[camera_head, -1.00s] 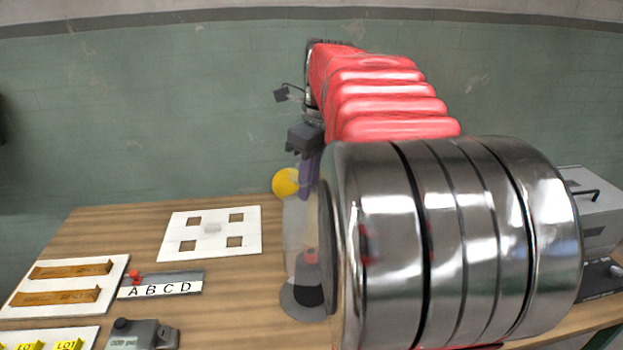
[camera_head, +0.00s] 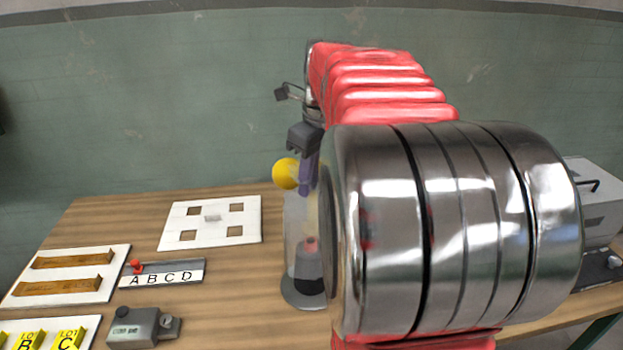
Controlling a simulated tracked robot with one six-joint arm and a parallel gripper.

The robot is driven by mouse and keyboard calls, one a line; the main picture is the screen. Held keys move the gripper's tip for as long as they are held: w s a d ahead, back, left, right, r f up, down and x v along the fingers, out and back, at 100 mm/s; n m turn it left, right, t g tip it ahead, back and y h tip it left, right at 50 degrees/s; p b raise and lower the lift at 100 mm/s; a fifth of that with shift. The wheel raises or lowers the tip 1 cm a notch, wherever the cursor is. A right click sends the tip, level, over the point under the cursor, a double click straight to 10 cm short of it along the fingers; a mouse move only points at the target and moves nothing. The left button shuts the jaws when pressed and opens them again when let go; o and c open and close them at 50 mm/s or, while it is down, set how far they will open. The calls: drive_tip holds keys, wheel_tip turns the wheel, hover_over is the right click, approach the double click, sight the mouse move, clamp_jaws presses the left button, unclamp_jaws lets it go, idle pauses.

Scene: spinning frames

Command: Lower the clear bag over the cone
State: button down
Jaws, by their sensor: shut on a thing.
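My gripper (camera_head: 308,168), a dark wrist with purple fingers, is above the cone, partly behind my arm. It is shut on the top of the clear bag (camera_head: 294,222), which hangs as a pale, see-through sheet. The cone (camera_head: 309,275) is dark with a red tip and stands on a round grey base (camera_head: 290,297) on the table. In this view the bag's lower part overlaps the cone. My large metal arm joint hides their right side, so I cannot tell whether the bag surrounds the cone.
A yellow ball (camera_head: 285,173) shows beside my gripper. A white plate with square holes (camera_head: 210,233), a lettered strip (camera_head: 165,278), a grey device (camera_head: 138,328) and trays of blocks lie left. A grey box (camera_head: 598,205) stands right. Bare wood lies left of the cone.

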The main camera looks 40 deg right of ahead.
sight(310, 200)
drive_tip(key=shift+f, duration=2.7)
drive_tip(key=shift+f, duration=2.3)
drive_tip(key=c, duration=1.5)
unclamp_jaws()
drive_tip(key=shift+o, duration=0.5)
drive_tip(key=o, duration=0.5)
drive_tip(key=shift+c, duration=0.2)
